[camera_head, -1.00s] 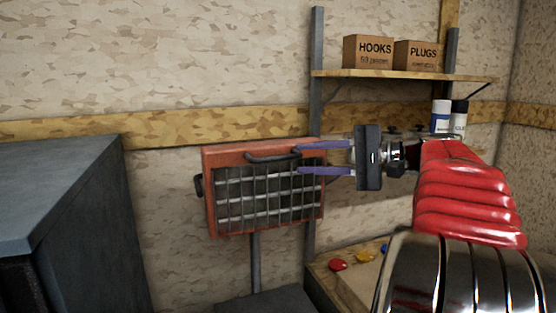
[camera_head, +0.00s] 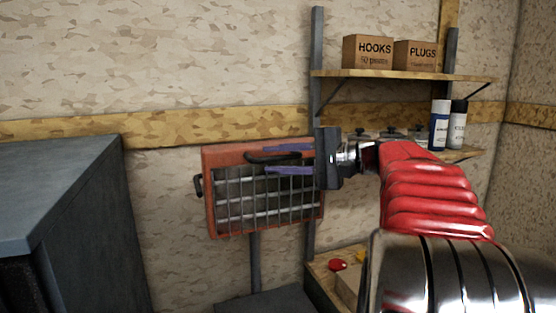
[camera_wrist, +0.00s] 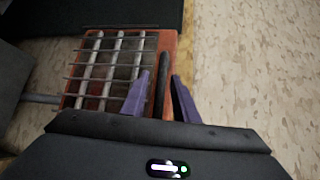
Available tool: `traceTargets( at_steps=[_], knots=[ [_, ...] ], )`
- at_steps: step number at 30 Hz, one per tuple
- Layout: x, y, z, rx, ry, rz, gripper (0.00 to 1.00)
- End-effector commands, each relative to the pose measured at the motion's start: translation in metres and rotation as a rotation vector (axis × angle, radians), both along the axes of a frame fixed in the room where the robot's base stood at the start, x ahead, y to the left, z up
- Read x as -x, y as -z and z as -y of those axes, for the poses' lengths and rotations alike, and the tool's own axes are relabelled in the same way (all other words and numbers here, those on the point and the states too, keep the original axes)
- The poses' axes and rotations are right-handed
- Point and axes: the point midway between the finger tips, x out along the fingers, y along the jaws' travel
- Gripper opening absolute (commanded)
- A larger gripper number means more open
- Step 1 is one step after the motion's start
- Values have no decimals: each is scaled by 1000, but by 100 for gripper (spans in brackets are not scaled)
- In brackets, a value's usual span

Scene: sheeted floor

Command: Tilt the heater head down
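The orange heater head (camera_head: 212,217) with its wire grille stands on a grey post against the wall, its front facing me. A dark handle (camera_head: 262,158) runs along its top edge. My gripper (camera_head: 290,159) is in front of the heater's upper right part, its two purple fingers pointing left. In the wrist view the gripper (camera_wrist: 158,92) is open, with the black handle (camera_wrist: 163,75) between its fingers. A gap shows on each side of the handle, and I cannot tell any contact. The heater head (camera_wrist: 72,87) also fills the upper left there.
A dark grey cabinet (camera_head: 70,190) stands at the left. A shelf (camera_head: 400,75) holds boxes marked HOOKS (camera_head: 368,52) and PLUGS (camera_head: 417,55). Bottles (camera_head: 440,124) and jars stand on a lower shelf. A wooden bench or tray (camera_head: 322,270) at lower right holds a red knob (camera_head: 338,265).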

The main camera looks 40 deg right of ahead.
Motion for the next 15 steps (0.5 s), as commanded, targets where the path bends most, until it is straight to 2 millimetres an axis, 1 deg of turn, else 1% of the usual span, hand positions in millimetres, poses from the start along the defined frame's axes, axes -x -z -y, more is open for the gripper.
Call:
traceTargets(
  at_steps=[1,11,15],
  knots=[
    [0,0,0,0,0,0,23],
    [0,0,0,0,-1,-1,0],
    [0,1,0,-1,-1,-1,0]
  ],
)
